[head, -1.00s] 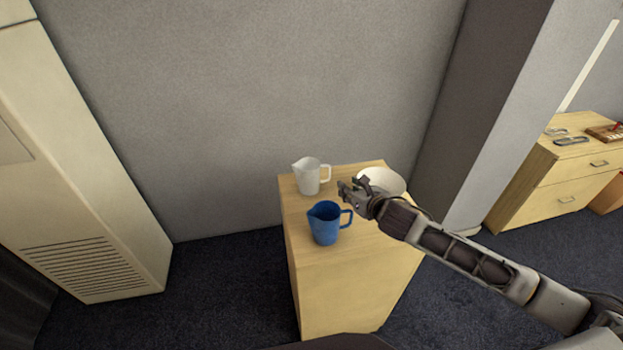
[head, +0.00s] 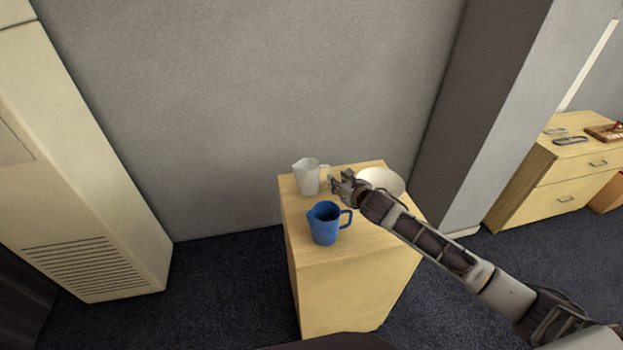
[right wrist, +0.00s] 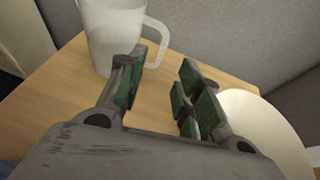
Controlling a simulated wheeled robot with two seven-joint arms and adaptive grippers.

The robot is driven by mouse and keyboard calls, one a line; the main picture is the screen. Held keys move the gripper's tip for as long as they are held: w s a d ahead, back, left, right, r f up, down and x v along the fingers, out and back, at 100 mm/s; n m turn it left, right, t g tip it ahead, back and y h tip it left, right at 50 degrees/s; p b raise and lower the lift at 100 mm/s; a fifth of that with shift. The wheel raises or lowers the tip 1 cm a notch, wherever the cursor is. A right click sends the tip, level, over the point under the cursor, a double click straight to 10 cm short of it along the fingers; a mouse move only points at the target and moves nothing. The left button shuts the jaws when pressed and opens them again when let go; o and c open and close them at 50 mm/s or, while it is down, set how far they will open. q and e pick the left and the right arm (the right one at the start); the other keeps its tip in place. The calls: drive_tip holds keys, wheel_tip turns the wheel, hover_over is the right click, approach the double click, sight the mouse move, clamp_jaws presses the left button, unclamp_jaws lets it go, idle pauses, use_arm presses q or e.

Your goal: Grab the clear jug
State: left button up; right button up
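The clear jug (head: 307,177) stands upright at the back left of the small wooden cabinet, its handle on the right side. In the right wrist view the jug (right wrist: 103,38) is at the top left, with its handle (right wrist: 157,42) just beyond the left finger. My right gripper (head: 340,183) is beside the handle, to its right. In the right wrist view the right gripper (right wrist: 162,88) has its fingers apart with only table top between them. Whether the left finger touches the handle I cannot tell. My left gripper is not in view.
A blue jug (head: 324,223) stands in front of the clear jug on the cabinet top (head: 370,240). A white bowl (head: 388,180) sits right of my gripper, close to its right finger in the wrist view. The grey wall is behind.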

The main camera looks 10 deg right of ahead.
drive_tip(key=shift+w+a+f, duration=0.1)
drive_tip(key=shift+w, duration=0.2)
drive_tip(key=shift+x, duration=2.65)
drive_tip(key=shift+c, duration=0.4)
clamp_jaws()
